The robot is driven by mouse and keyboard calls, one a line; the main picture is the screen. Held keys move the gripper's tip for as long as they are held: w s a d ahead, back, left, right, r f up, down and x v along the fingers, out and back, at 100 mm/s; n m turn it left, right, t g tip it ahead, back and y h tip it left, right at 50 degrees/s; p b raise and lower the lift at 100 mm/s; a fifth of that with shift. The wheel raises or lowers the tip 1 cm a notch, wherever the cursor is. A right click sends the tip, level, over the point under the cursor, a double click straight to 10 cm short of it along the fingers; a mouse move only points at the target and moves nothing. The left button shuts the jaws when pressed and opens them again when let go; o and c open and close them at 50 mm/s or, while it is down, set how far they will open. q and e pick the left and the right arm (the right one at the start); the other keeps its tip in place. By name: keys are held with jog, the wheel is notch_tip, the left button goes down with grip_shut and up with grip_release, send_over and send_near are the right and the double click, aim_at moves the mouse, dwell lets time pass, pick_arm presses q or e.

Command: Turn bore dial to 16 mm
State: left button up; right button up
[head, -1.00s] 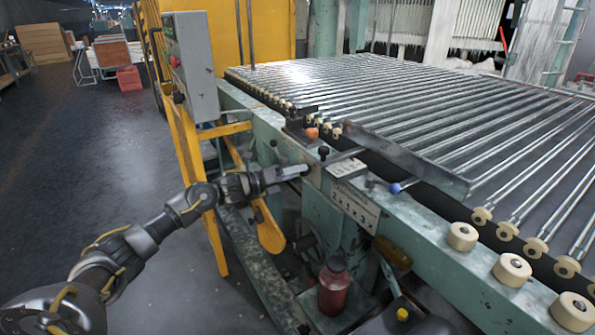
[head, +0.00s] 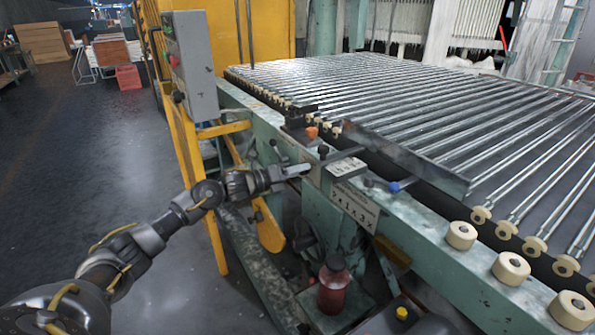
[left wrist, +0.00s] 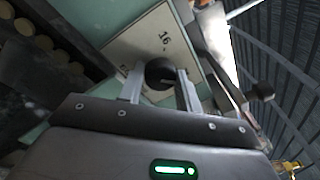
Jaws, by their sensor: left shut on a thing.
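My left gripper (head: 303,169) is at the side of the green machine frame, its arm coming in from the left. In the left wrist view its two pale fingers (left wrist: 158,84) are shut on the round black bore dial (left wrist: 160,70), one finger on each side. The dial sits on a pale scale plate (left wrist: 151,42). The number 16 shows on the plate beyond the dial, with small marks near it. I cannot clearly read where the dial points. In the head view the gripper hides the dial. My right gripper is not in view.
Rows of glass tubes on rollers (head: 400,110) cover the machine bed. A blue-knobbed lever (head: 395,186) and a dark knob (head: 323,150) stand nearby. A grey control box (head: 190,65) rises at the left. A red bottle (head: 333,285) stands below. The floor at left is open.

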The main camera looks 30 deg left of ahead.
pick_arm(q)
jog(key=shift+n, duration=0.3)
jog(key=shift+n+t+y+p, duration=0.4)
jog(key=shift+n+p, duration=1.65)
jog(key=shift+n, duration=2.65)
jog(key=shift+n+t+y+p, duration=0.1)
jog(key=shift+n+t+p, duration=0.5)
jog(key=shift+n+p, duration=2.75)
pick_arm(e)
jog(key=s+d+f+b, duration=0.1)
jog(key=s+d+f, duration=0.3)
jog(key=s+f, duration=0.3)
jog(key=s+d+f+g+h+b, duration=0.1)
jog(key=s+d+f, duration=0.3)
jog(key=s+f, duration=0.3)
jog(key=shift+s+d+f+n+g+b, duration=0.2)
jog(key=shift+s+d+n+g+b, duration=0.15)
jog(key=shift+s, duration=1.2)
pick_arm(q)
jog(key=n, duration=0.2)
jog(key=shift+n, duration=0.35)
jog(key=o, duration=1)
jog(key=shift+s, duration=0.1)
